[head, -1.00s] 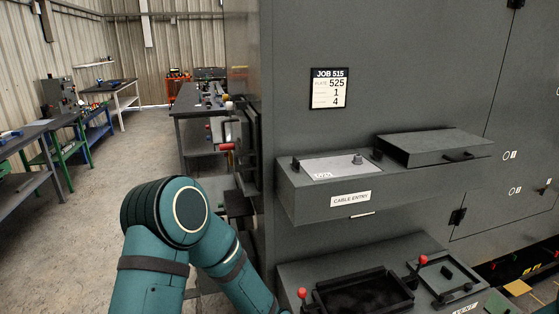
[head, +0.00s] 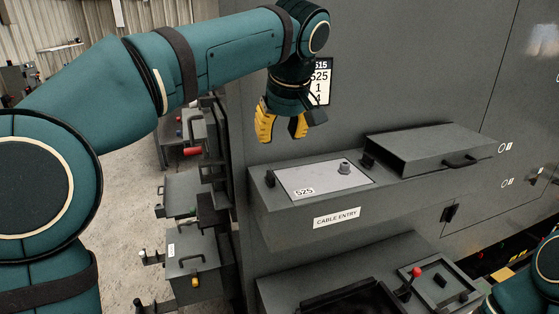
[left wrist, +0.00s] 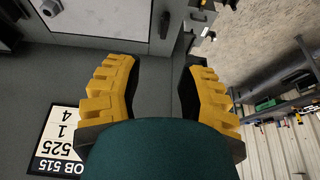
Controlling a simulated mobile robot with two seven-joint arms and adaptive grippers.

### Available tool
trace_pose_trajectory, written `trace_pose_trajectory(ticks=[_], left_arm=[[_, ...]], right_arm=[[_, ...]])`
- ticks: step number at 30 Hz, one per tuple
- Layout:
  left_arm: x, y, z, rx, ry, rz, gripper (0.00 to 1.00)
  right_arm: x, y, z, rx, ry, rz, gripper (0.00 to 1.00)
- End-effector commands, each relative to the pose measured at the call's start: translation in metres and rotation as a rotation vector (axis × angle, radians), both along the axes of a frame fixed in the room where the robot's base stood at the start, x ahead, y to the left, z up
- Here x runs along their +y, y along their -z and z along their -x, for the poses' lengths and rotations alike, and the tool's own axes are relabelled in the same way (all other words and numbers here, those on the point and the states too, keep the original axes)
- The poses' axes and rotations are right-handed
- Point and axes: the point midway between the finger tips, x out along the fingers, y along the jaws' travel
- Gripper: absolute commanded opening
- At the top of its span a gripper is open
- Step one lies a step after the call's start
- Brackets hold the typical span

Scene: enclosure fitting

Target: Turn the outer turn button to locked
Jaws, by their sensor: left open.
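Two small black turn buttons stand on the cable entry box (head: 335,217), at either end of its pale cover plate (head: 318,180) marked 525. One button (head: 269,179) is at the left end, toward the box's free edge; the other (head: 367,160) is at the right end, beside the raised lid. I cannot tell their turn angle clearly. My left gripper (head: 281,134) is open and empty above and behind the left part of the box, pointing down, apart from the button. In the left wrist view its yellow fingers (left wrist: 156,68) frame grey panel, with the plate (left wrist: 100,14) at the top.
A grey lid with a handle (head: 430,148) covers the box's right part. A job card (head: 322,82) hangs on the wall behind my gripper. A lower shelf with a red-knobbed lever (head: 415,273) stands below. Part of my right arm shows at bottom right.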

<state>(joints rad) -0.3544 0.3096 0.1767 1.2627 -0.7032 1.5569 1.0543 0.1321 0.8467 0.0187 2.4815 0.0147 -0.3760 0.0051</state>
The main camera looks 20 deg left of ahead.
Motion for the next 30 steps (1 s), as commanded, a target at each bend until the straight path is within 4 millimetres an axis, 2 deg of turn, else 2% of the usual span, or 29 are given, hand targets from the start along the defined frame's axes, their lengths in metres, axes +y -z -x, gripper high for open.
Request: trace_pose_trajectory(ticks=[2,5,21,25,30], left_arm=[[0.001,-0.004,0.002,-0.005,-0.006,0.0,0.39],[0.003,0.002,0.0,-0.003,-0.009,-0.001,0.39],[0.024,0.094,-0.03,0.0,-0.008,-0.002,0.39],[0.028,0.11,-0.036,0.0,-0.008,-0.001,0.39],[0.03,0.122,-0.04,-0.002,-0.006,-0.001,0.39]], right_arm=[[0.0,0.0,0.001,0.002,-0.001,0.0,0.47],[0.0,0.002,0.001,0.002,-0.001,0.0,0.47],[0.001,0.021,0.003,0.008,-0.005,0.001,0.47],[0.001,0.024,0.004,0.011,-0.007,0.001,0.47],[0.001,0.025,0.005,0.012,-0.008,0.0,0.47]])
